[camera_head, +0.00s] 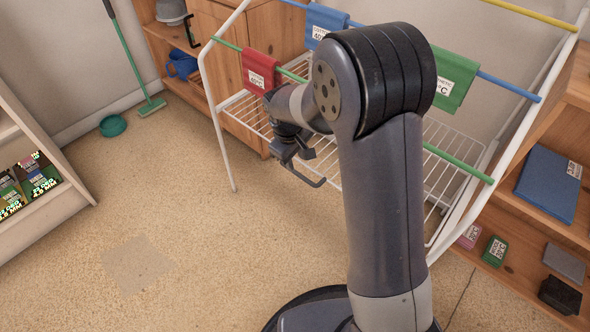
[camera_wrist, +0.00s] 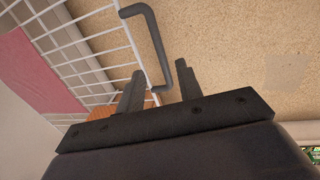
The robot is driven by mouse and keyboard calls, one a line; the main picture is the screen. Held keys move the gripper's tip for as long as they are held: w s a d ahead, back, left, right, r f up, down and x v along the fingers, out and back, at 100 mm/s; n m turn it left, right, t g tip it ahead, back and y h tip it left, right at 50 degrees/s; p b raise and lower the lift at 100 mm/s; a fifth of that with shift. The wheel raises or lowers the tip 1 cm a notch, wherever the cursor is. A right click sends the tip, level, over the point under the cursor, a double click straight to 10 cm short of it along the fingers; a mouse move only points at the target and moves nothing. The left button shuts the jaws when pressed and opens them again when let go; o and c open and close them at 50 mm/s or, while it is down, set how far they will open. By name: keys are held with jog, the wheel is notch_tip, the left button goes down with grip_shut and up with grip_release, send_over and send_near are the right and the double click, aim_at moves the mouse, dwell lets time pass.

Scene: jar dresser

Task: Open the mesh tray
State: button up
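The mesh tray (camera_head: 440,165) is a white wire grid set low in a white-framed drying rack; it also shows at the upper left of the wrist view (camera_wrist: 88,68). A dark grey bar handle (camera_head: 307,180) sticks out from its front edge. In the wrist view the handle (camera_wrist: 153,38) runs down toward my gripper (camera_wrist: 160,66), and its near end appears between the two fingers. My gripper is open, its fingers apart. I cannot tell whether either finger touches the handle. My arm hides the middle of the tray in the head view.
Red (camera_head: 260,70), blue (camera_head: 325,20) and green (camera_head: 455,80) labelled cloths hang on the rack's coloured bars. Wooden shelves (camera_head: 530,185) stand at the right. A green broom (camera_head: 135,60) leans at the back left. The floor (camera_head: 190,215) left of the rack is clear.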

aim_at(299, 174)
jog(key=f, duration=0.2)
jog(key=f+b, duration=0.1)
jog(key=f, duration=0.1)
jog(key=w+d+f, duration=0.1)
jog(key=f, duration=0.1)
jog(key=shift+f+b, duration=0.15)
jog(key=shift+b, duration=0.2)
grip_shut()
